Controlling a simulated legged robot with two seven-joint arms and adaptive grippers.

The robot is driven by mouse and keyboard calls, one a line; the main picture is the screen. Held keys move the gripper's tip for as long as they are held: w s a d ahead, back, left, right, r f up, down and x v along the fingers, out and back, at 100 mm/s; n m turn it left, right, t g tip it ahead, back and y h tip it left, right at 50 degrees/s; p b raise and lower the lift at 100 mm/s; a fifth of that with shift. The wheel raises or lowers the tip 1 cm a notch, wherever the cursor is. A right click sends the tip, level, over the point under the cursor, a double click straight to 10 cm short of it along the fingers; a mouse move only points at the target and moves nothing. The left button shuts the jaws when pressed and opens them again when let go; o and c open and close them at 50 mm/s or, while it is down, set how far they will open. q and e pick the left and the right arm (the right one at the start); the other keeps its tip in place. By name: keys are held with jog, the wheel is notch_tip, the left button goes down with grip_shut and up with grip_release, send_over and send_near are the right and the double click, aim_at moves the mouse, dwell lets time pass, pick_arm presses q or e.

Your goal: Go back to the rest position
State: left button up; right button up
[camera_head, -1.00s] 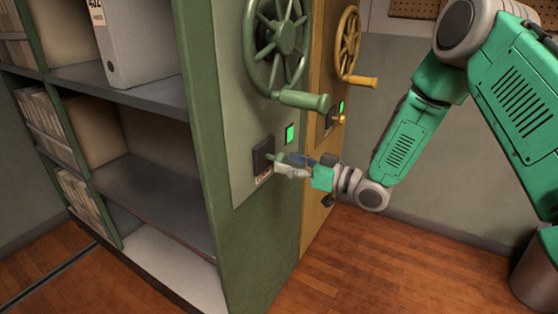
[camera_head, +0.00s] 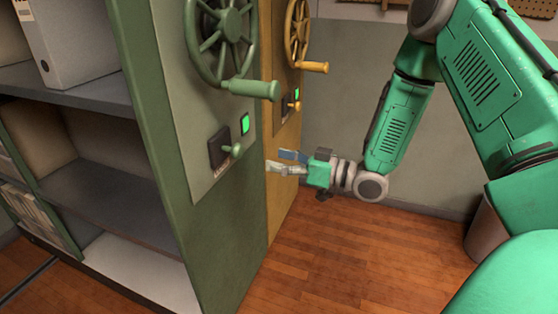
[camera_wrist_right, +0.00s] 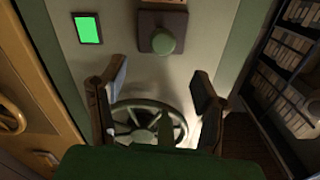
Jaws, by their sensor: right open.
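My right gripper (camera_head: 286,162) is open and empty. It points left toward the green cabinet's end panel, apart from it. In the right wrist view its two fingers (camera_wrist_right: 160,95) are spread, with the panel beyond them. A small green lever with a round knob (camera_head: 237,149) sits on a dark plate on the panel, left of the gripper. The lever's knob also shows in the right wrist view (camera_wrist_right: 164,43). A lit green indicator (camera_head: 245,124) is just above it. My left gripper is not in view.
A green handwheel (camera_head: 222,38) with a protruding handle is above the lever. A yellow cabinet (camera_head: 283,150) with its own wheel (camera_head: 297,32) stands behind. Open shelves (camera_head: 105,205) are at left. A bin (camera_head: 485,232) is at right. Wooden floor (camera_head: 350,255) is clear.

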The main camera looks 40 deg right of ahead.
dwell(0.4)
jog(key=s+a+f+m+g+h+p, duration=0.1)
jog(key=s+a+f+g+h+p, duration=0.3)
jog(key=f, duration=0.4)
jog(key=s+a+f+m+g+h+p, duration=0.1)
jog(key=s+a+f+m+g+h, duration=0.1)
jog(key=s+a+f+g, duration=0.4)
jog(key=s+f+g+h+p, duration=0.1)
jog(key=s+f+g, duration=0.1)
jog(key=s, duration=0.8)
jog(key=s+f+g+h+p, duration=0.1)
jog(key=s+f+g+h, duration=0.1)
jog(key=s, duration=0.8)
jog(key=shift+f+m+g+p, duration=0.3)
jog(key=shift+f+g, duration=0.2)
jog(key=shift+f, duration=0.4)
jog(key=shift+w+a, duration=0.1)
jog(key=shift+w, duration=0.05)
